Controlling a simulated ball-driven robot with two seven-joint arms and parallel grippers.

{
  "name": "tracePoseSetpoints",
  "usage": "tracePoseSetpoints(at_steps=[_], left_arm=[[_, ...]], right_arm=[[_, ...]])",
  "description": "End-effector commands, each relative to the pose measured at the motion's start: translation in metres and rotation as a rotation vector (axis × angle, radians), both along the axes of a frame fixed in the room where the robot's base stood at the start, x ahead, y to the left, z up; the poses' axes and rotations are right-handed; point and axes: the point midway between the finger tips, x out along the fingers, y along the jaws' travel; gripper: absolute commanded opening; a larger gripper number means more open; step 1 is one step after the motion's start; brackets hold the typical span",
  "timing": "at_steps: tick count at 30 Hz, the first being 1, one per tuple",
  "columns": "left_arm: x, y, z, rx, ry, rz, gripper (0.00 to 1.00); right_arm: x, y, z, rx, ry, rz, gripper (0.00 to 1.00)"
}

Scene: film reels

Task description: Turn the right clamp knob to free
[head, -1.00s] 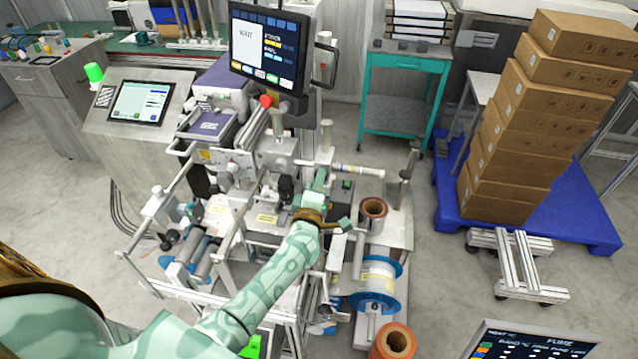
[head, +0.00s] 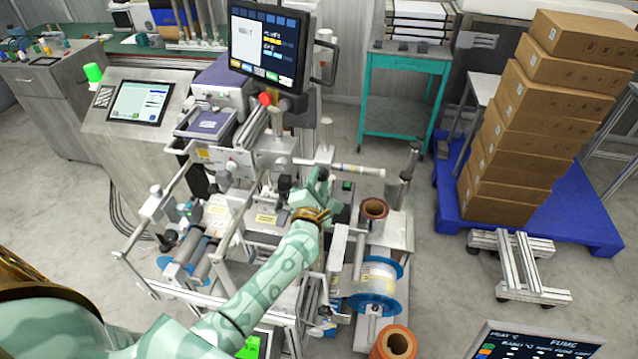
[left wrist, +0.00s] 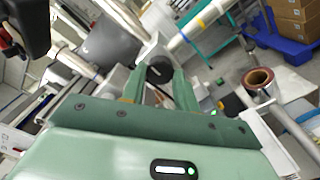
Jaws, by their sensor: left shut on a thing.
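My left gripper (head: 322,180) reaches over the right part of the film machine (head: 265,217). In the left wrist view, its two green fingers (left wrist: 160,78) stand on either side of a round black knob (left wrist: 160,70) and are shut on it. I take this for the right clamp knob; in the head view my gripper hides it. Which way the knob is turned cannot be told. Another black knob-like part (head: 283,186) shows to the left of my gripper. My right gripper is in neither view.
A white bar (head: 345,168) runs just behind my gripper. A brown film roll (head: 374,209) and a blue-flanged reel (head: 378,285) sit close on the right. The machine's screen (head: 268,45) stands above. Open floor lies further right, before the blue pallet (head: 447,205).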

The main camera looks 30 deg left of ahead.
Motion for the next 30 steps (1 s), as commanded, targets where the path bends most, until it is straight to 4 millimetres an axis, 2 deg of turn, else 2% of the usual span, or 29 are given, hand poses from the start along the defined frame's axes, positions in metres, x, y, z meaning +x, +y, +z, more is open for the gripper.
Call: tracePoseSetpoints(at_steps=[17,18,20,30], left_arm=[[-0.0005,0.0003,-0.0011,-0.034,-0.007,0.001,0.07],[-0.0005,0.0003,-0.0011,-0.033,-0.007,0.001,0.36],[-0.0005,0.0003,-0.0011,-0.033,-0.007,0.001,0.52],[-0.0035,-0.0009,-0.0007,-0.032,-0.007,0.0,0.52]], right_arm=[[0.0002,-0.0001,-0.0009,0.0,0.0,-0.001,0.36],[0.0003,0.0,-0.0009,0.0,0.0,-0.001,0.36],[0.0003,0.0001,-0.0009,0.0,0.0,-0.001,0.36],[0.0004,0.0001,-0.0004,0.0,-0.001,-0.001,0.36]])
